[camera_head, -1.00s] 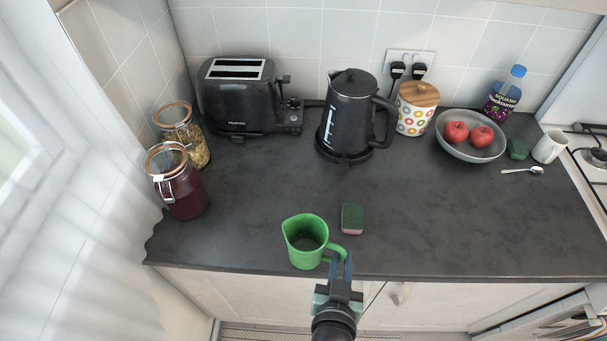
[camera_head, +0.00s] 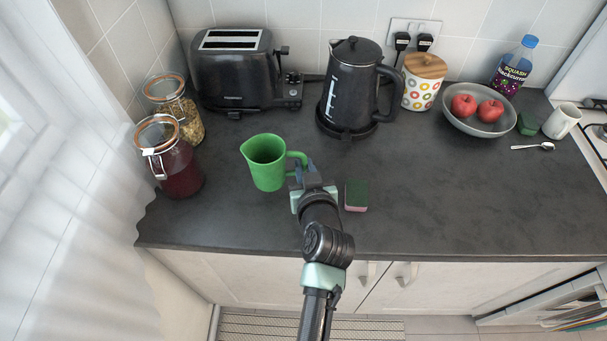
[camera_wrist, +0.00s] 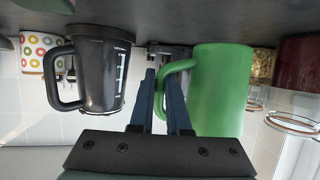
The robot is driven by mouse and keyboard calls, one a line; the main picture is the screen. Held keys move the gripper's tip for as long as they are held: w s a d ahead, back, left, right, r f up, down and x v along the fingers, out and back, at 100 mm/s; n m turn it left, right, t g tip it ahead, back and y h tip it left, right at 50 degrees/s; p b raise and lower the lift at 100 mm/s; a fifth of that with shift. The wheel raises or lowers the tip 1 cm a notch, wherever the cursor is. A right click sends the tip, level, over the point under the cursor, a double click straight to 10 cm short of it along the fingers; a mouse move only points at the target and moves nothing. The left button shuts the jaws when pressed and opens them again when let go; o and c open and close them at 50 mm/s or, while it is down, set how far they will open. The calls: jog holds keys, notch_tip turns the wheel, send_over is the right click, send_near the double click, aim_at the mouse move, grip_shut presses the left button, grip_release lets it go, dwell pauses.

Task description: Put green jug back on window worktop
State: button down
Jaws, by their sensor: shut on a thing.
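The green jug (camera_head: 265,165) is upright over the left part of the dark worktop (camera_head: 420,200), its handle towards the right. It also shows large in the upside-down wrist view (camera_wrist: 222,90). I cannot tell whether its base touches the worktop or hangs slightly above it. My gripper (camera_head: 299,172) is shut on the jug's handle, from the front right. In the wrist view my two blue fingers (camera_wrist: 163,95) reach the handle's side. A window with a sheer white curtain (camera_head: 75,200) is at the left.
Two glass jars (camera_head: 172,165) stand left of the jug. A toaster (camera_head: 232,75) and a black kettle (camera_head: 350,90) stand behind. A green and pink sponge (camera_head: 356,195) lies close right of my gripper. A fruit bowl (camera_head: 460,122) is farther right. The front right worktop is clear.

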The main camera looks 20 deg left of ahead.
jog(key=shift+f, duration=2.3)
jog(key=shift+f+b, duration=0.2)
jog(key=shift+b, duration=0.25)
jog(key=c, duration=0.9)
grip_release()
jog(key=shift+r, duration=0.15)
jog(key=shift+r+p, duration=0.15)
jog(key=shift+p, duration=0.25)
jog(key=b+v, duration=0.1)
jog(key=v, duration=0.9)
jog(key=shift+s+d, duration=0.15)
jog(key=shift+s, duration=0.1)
jog(key=shift+v, duration=0.75)
